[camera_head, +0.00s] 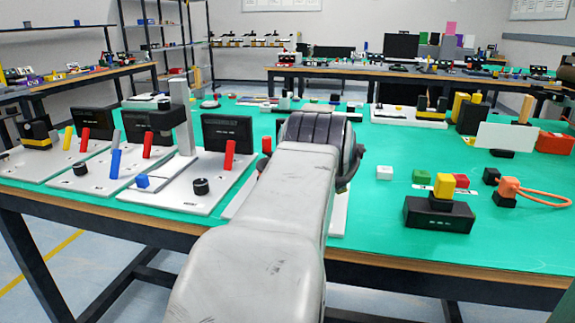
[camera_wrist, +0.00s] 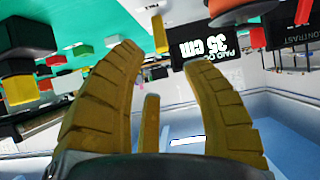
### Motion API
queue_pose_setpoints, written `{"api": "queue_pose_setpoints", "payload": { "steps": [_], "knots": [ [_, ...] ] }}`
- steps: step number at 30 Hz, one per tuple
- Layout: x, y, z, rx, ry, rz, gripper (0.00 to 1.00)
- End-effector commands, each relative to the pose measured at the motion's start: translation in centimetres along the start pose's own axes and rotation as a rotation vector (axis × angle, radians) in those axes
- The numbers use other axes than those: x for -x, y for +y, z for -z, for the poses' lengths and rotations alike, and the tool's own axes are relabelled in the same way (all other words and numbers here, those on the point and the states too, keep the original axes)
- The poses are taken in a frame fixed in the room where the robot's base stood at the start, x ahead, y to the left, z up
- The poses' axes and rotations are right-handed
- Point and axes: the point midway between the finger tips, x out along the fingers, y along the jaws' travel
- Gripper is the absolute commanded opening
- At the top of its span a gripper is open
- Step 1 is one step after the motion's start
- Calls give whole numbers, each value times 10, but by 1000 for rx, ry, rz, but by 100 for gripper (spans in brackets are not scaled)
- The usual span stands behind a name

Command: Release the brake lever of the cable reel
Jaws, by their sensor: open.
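I cannot pick out the cable reel or its brake lever for certain. An orange rounded body with a looped orange cable (camera_head: 509,188) sits on a small black block at the right of the table in the head view. Several tilted levers stand on pale panels at the left, among them a red lever (camera_head: 147,145) and a blue lever (camera_head: 115,160). My gripper (camera_wrist: 160,58) shows in the wrist view, its yellow-brown fingers wide apart with nothing between them. In the head view my arm hides it. The wrist view is upside down, with a black "35 cm" display (camera_wrist: 220,42) beyond the fingertips.
A white plate (camera_head: 507,137) stands behind. My arm covers the panel in the middle. Green table surface is free around the blocks.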

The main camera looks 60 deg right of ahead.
Motion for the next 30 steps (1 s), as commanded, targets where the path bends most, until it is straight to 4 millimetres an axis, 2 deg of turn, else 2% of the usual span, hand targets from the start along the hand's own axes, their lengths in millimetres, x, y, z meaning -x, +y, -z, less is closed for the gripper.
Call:
{"api": "queue_pose_setpoints", "payload": {
  "steps": [3,9,30],
  "knots": [
    [12,0,0,0,1,0,44],
    [21,0,0,0,-1,0,44],
    [22,-2,-1,2,-4,5,44]
  ]
}}
